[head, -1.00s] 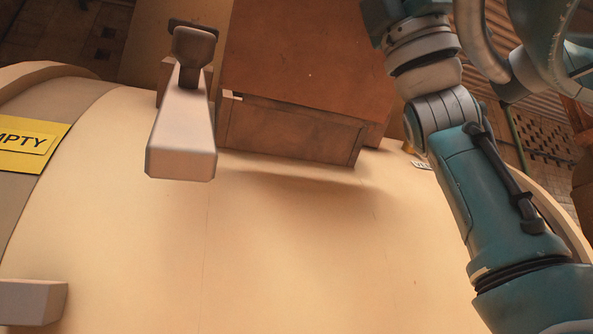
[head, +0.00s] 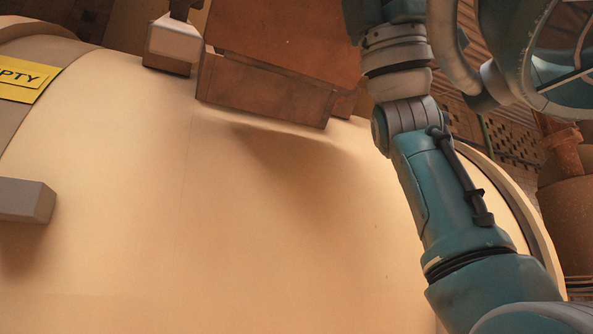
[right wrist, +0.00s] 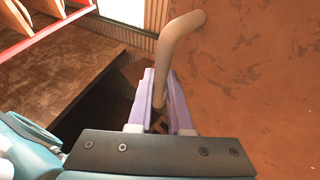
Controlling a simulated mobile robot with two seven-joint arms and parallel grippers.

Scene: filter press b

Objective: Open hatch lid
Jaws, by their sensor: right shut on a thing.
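The rusty brown hatch lid (head: 285,35) is at the top middle of the head view, above a brown box-like frame (head: 265,92) on the cream curved body. In the right wrist view its rusty plate (right wrist: 250,75) fills the right side, with a dark gap to its left. A bent tan handle (right wrist: 177,50) stands out in front of the plate. My right gripper (right wrist: 160,92) is shut on this handle, with a finger on each side. In the head view my right arm reaches up the right side, its gripper out of frame. My left gripper is not in view.
A pale block with a dark top (head: 174,42) stands left of the hatch. A grey block (head: 27,200) juts in at the left edge, below a yellow sign (head: 28,78). The cream surface (head: 200,240) in front is clear. Red shelving (right wrist: 45,25) shows in the wrist view.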

